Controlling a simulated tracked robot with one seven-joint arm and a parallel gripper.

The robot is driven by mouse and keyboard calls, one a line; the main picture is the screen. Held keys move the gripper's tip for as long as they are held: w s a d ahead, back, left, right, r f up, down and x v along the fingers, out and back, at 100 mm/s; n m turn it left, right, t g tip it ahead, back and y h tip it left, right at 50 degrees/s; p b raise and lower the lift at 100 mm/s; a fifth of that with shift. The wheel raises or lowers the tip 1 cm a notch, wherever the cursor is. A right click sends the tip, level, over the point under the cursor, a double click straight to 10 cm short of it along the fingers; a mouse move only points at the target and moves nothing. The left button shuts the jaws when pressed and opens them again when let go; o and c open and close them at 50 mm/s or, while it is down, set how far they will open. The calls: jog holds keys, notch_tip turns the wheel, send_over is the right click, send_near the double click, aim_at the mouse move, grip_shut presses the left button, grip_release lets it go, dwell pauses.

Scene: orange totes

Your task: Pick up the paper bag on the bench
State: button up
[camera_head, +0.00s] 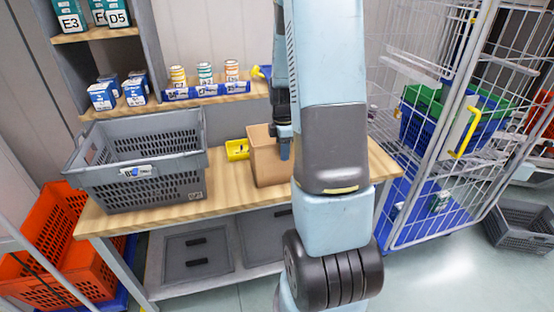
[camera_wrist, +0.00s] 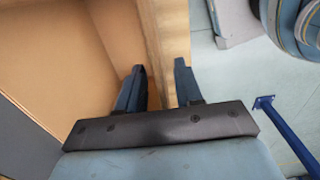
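The brown paper bag (camera_head: 264,165) stands upright on the wooden bench (camera_head: 225,185), right of the grey crate. Its open top and inside (camera_wrist: 50,50) fill the left of the wrist view. My gripper (camera_head: 284,150) points down at the bag's right side in the head view, where my arm hides part of the bag. In the wrist view my gripper (camera_wrist: 160,66) has its fingers apart. The left finger is over the inside of the bag and the right finger is outside its wall. The bag's rim lies between them, and I see no clear contact.
A grey crate (camera_head: 138,185) stands on the bench to the left. A small yellow bin (camera_head: 237,149) sits behind the bag. A shelf (camera_head: 215,98) with small cans runs above the bench. A wire cage trolley (camera_head: 440,190) stands close on the right.

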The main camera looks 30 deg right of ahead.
jog(key=shift+f, duration=0.65)
jog(key=shift+c, duration=0.2)
grip_shut()
